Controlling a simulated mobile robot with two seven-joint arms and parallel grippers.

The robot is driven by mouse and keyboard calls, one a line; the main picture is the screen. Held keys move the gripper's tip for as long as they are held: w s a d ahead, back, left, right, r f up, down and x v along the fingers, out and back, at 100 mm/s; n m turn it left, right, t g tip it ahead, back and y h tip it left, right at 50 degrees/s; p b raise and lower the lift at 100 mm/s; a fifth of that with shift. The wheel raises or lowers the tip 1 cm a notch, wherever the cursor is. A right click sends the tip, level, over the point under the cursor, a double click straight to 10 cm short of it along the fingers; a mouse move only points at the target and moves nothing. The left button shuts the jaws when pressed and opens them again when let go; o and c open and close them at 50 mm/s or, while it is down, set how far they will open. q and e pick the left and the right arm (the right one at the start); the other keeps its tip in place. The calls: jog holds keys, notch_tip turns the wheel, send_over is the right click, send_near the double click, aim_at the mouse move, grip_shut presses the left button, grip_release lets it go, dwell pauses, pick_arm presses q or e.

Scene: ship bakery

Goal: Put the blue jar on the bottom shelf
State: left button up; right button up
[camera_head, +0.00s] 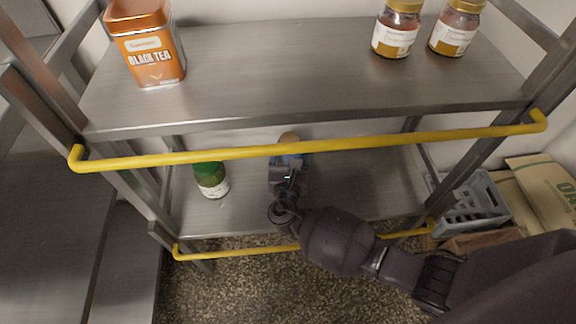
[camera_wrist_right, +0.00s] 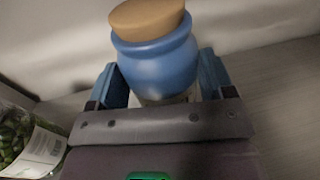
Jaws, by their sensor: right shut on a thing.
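The blue jar (camera_wrist_right: 158,62) with a tan lid fills the middle of the right wrist view, between the two blue fingers of my right gripper (camera_wrist_right: 165,85). In the head view the jar's tan lid (camera_head: 289,138) shows just above the yellow rail. My right gripper (camera_head: 287,170) reaches in over the bottom shelf (camera_head: 350,182) and is shut on the jar. The jar looks upright. Whether its base touches the shelf is hidden. My left gripper is not in view.
A yellow rail (camera_head: 200,156) crosses the upper shelf front; a lower rail (camera_head: 235,250) runs below. A black tea tin (camera_head: 150,50) and two honey-coloured jars (camera_head: 394,35) stand above. The bottom shelf's right side is clear.

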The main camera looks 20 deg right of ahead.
notch_tip(320, 180, down, 3)
jog(key=shift+f+b, duration=0.2)
jog(key=shift+b, duration=0.6)
jog(key=shift+f, duration=0.15)
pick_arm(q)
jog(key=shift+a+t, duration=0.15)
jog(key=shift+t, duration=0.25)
pick_arm(e)
jog(key=shift+w+r, duration=0.1)
jog(key=shift+r, duration=0.1)
jog(key=shift+f, duration=0.2)
jog(key=o, duration=1.3)
